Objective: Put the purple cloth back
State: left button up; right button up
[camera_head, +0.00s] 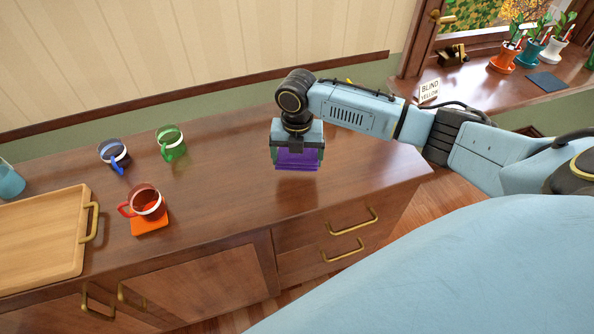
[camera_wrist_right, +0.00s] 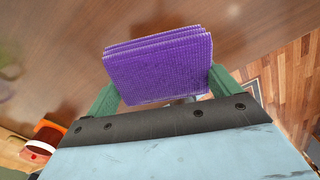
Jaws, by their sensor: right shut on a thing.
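The purple cloth (camera_head: 297,160) is a folded stack with a ribbed texture. My right gripper (camera_head: 297,150) is shut on it, pointing down over the right part of the wooden cabinet top. In the right wrist view the purple cloth (camera_wrist_right: 160,65) sits between the two green fingers of the right gripper (camera_wrist_right: 160,90). From the head view I cannot tell whether the cloth touches the cabinet top. My left gripper is not in view.
On the cabinet top (camera_head: 225,190) stand a blue mug (camera_head: 115,153), a green mug (camera_head: 171,142) and a red mug (camera_head: 148,203) on an orange cloth (camera_head: 150,226). A wooden tray (camera_head: 40,240) lies at left. The windowsill (camera_head: 480,90) holds potted plants, a dark blue cloth (camera_head: 547,82) and a sign (camera_head: 429,91).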

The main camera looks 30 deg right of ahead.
aim_at(297, 178)
jog(key=shift+f+b, duration=0.3)
jog(key=shift+f, duration=2.3)
jog(key=shift+f, duration=0.2)
jog(key=o, duration=0.7)
jog(key=shift+r, duration=0.1)
notch_tip(297, 178, up, 12)
jog(key=shift+r+p, duration=0.15)
jog(key=shift+p, duration=0.7)
